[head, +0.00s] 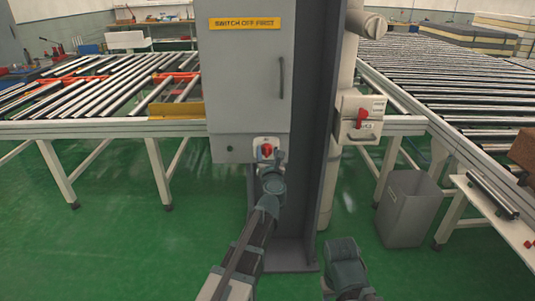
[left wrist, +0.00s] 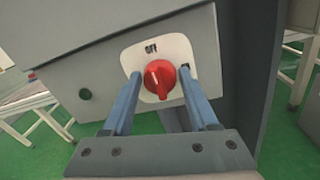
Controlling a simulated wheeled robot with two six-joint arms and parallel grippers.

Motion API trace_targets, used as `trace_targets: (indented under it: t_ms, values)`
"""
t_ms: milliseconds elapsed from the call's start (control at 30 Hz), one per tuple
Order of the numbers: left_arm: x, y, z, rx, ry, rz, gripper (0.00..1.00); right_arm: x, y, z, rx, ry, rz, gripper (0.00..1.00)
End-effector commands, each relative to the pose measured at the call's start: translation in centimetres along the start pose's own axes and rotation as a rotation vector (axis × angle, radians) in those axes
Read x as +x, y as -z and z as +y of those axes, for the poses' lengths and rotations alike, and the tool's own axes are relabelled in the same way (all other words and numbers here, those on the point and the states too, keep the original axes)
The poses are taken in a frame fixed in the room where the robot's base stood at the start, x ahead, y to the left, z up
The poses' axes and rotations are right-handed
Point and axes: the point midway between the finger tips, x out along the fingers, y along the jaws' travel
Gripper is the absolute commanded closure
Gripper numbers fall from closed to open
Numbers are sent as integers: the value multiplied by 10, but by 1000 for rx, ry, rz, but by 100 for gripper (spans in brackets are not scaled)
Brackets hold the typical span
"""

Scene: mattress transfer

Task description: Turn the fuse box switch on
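The grey fuse box cabinet (head: 245,85) carries a yellow label reading "SWITCH OFF FIRST" and has a vertical handle. Its red rotary switch (head: 266,149) sits on a white plate at the lower right; it also shows in the left wrist view (left wrist: 159,77). "OFF" is printed at the top of the plate. A pale mark on the knob points roughly up. My left gripper (left wrist: 160,78) is open, with one blue finger on each side of the knob and visible gaps between. My right arm's dark end (head: 345,265) is low in the head view; its fingers cannot be made out.
A dark steel column (head: 322,130) stands right beside the cabinet. A white box (head: 360,118) with a red part and a handle is to its right. Roller conveyors (head: 455,85) lie on both sides. A grey bin (head: 407,208) stands on the green floor.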

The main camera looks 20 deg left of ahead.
Motion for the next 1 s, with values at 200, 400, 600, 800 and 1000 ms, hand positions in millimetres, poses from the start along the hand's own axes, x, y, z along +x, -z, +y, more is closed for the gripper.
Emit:
trace_targets:
  t_ms: [200, 400, 600, 800, 1000]
  values:
    - [0, 0, 0, 0, 0, 0, 82, 0, 0, 0, 0, 0, 0, 50]
    - [0, 0, 0, 1, 0, 0, 100, 0, 0, 0, 0, 0, 0, 50]
    - [0, 0, 0, 40, -1, -3, 100, 1, 0, 0, 0, 0, 0, 50]
    - [0, 1, -1, 161, -3, -12, 100, 4, 0, 0, 0, 0, 0, 50]
    - [0, 2, -2, 342, -6, -25, 100, 8, 0, -1, 0, 0, 0, 50]
